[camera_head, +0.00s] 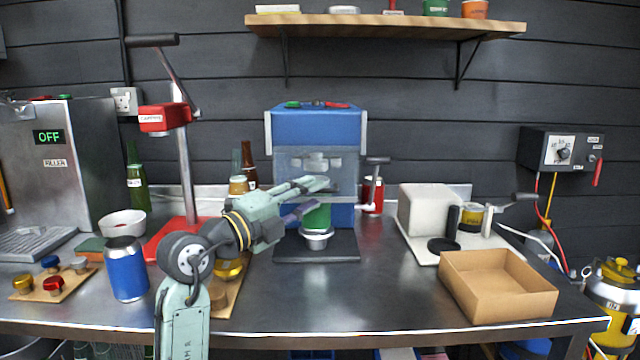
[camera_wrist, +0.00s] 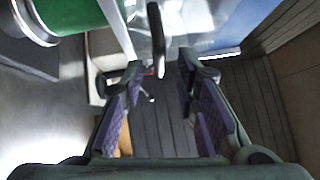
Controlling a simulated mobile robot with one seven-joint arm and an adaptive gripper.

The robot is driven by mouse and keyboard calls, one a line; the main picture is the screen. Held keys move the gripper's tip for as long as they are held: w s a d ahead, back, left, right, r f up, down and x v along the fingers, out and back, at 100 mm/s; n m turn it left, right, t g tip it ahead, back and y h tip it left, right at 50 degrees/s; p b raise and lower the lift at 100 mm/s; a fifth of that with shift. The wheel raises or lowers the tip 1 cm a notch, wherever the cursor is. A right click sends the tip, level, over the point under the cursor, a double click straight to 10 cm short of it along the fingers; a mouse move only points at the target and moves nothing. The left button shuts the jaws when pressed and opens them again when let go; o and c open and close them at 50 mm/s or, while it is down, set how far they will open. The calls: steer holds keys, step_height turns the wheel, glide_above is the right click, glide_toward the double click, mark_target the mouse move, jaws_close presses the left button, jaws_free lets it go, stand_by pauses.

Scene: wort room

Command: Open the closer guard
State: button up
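The closer (camera_head: 317,122) is a blue machine at the back middle of the bench. Its clear guard (camera_head: 300,160) hangs down across the front. A green can (camera_head: 317,217) stands on the round silver support below the guard; the can also shows at the upper left of the wrist view (camera_wrist: 72,15). My gripper (camera_head: 318,197) is at the guard's lower edge, in front of the can. In the wrist view my gripper (camera_wrist: 158,85) is open, its purple-padded fingers apart. A dark bar (camera_wrist: 157,38), seemingly the guard's handle, shows in line with the gap between the fingertips. Contact cannot be told.
A red lever capper (camera_head: 165,118) stands left, with a blue can (camera_head: 126,270) in front. A white machine (camera_head: 425,212) and an open cardboard box (camera_head: 497,287) stand right. A lever (camera_head: 377,163) sticks out at the closer's right. The front middle bench is clear.

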steer(key=shift+p+x, duration=0.35)
steer(key=shift+x, duration=1.3)
jaws_close()
